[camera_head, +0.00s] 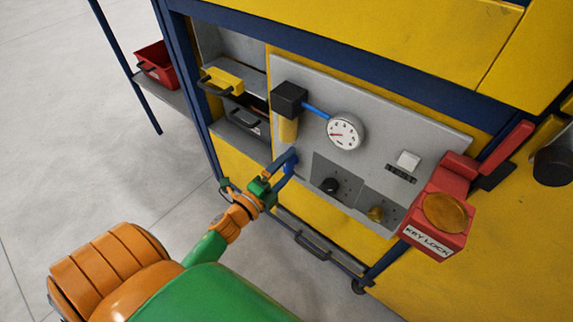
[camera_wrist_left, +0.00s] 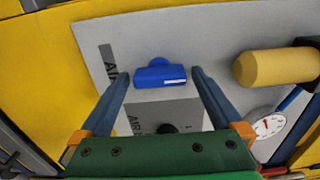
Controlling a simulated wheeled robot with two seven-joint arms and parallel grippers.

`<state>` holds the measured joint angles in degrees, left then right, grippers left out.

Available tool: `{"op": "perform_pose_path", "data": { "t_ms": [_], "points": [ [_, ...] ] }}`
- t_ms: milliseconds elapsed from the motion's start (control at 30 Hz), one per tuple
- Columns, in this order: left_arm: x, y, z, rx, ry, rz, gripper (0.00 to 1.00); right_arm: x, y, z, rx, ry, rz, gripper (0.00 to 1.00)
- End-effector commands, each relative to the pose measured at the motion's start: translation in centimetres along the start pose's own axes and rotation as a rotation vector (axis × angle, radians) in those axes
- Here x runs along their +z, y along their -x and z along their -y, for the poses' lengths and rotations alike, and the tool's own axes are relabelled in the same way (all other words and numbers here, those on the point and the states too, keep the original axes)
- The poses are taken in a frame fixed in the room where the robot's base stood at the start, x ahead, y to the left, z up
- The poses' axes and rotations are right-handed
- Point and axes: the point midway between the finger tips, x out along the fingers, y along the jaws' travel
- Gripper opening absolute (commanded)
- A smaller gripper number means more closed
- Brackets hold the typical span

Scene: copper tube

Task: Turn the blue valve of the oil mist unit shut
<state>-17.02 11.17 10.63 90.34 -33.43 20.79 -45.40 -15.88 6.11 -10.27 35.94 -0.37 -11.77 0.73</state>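The blue valve (camera_wrist_left: 160,77) is a short blue handle with a white mark, on the grey panel in the left wrist view. My left gripper (camera_head: 284,166) reaches the panel's lower left in the head view, where its blue fingers are hard to tell from the valve. In the left wrist view my left gripper (camera_wrist_left: 160,92) is open, with one finger on each side of the valve. A gap shows between valve and fingers; I cannot tell the depth. The oil mist unit's black block (camera_head: 289,98) and yellow bowl (camera_head: 288,129) sit above. My right gripper is out of view.
A round gauge (camera_head: 345,131) on a blue tube stands right of the black block. Dark and brass knobs (camera_head: 376,214) are lower on the panel. A red key lock box (camera_head: 440,205) juts out at the right. Open shelves (camera_head: 235,95) and a red bin (camera_head: 157,64) are left.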

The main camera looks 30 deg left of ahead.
Motion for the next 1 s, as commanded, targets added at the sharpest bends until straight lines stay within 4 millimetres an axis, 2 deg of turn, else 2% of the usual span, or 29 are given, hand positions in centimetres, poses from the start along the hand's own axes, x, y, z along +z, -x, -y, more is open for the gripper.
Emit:
{"op": "perform_pose_path", "data": {
  "t_ms": [200,267,433,567,1000],
  "points": [
    [0.0,0.3,0.0,0.001,0.002,0.000,1.00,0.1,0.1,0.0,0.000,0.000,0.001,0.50],
    [0.0,1.3,0.0,0.003,0.003,0.000,1.00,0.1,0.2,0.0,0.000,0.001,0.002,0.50],
    [0.0,5.0,-0.1,0.004,0.002,0.001,1.00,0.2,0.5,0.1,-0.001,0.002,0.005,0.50],
    [0.0,6.8,-0.1,0.003,0.002,0.001,1.00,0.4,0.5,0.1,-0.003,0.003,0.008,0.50],
    [0.0,7.1,-0.1,0.001,0.002,0.000,1.00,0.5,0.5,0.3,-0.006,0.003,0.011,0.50]
  ]
}}
